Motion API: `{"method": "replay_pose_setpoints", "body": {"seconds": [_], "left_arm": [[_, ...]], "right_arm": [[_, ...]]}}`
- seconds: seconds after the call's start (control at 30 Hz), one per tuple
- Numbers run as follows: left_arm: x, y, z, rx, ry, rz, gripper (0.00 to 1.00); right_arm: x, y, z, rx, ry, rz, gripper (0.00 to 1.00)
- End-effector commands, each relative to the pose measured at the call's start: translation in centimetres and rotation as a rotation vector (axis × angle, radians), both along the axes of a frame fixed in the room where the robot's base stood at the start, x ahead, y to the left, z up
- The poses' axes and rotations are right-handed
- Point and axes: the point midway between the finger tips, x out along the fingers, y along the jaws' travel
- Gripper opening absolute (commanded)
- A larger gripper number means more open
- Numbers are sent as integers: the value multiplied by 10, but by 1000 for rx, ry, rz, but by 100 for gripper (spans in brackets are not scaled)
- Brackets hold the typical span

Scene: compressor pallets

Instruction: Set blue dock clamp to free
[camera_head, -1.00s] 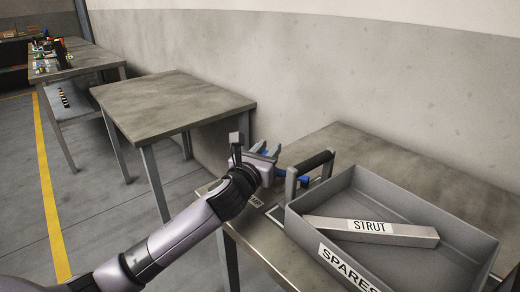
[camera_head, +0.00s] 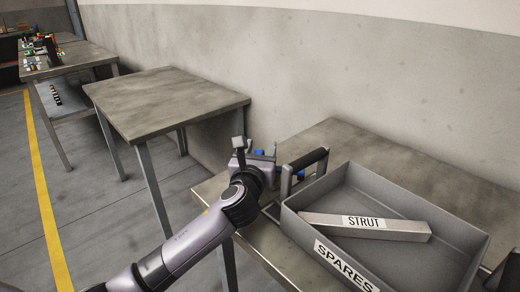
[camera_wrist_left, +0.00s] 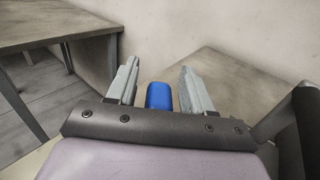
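The blue dock clamp (camera_head: 300,174) is on the near table, just left of the grey tray's handle. It is mostly hidden behind my left gripper (camera_head: 257,154) in the head view. In the left wrist view, a rounded blue part of the clamp (camera_wrist_left: 159,95) shows between the two grey fingers of my left gripper (camera_wrist_left: 160,70). The fingers are apart, with a gap on each side of the blue part. The clamp's setting cannot be read. My right gripper does not show.
The grey SPARES tray (camera_head: 462,230) with a dark handle (camera_head: 309,158) holds a bar labelled STRUT (camera_head: 366,226), right of my left gripper. An empty table (camera_head: 165,103) stands at the back left. A wall runs behind both tables.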

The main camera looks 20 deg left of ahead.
Motion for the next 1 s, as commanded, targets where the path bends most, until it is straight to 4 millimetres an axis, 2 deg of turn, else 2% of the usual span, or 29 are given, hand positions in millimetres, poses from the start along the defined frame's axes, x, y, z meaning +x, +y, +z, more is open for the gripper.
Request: {"method": "replay_pose_setpoints", "body": {"seconds": [0.17, 0.27, 0.5, 0.7, 1.0], "left_arm": [[-2, -1, 1, 0, -2, -1, 51], [-10, -3, 1, 1, -1, -2, 51], [-44, -10, 1, 1, 0, -2, 51], [-65, -15, 1, 1, 0, -1, 51], [-70, -15, 0, 0, 0, 1, 51]], "right_arm": [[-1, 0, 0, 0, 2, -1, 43], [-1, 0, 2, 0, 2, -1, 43], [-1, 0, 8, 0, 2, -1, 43], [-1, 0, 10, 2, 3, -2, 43], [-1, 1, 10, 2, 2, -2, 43]]}}
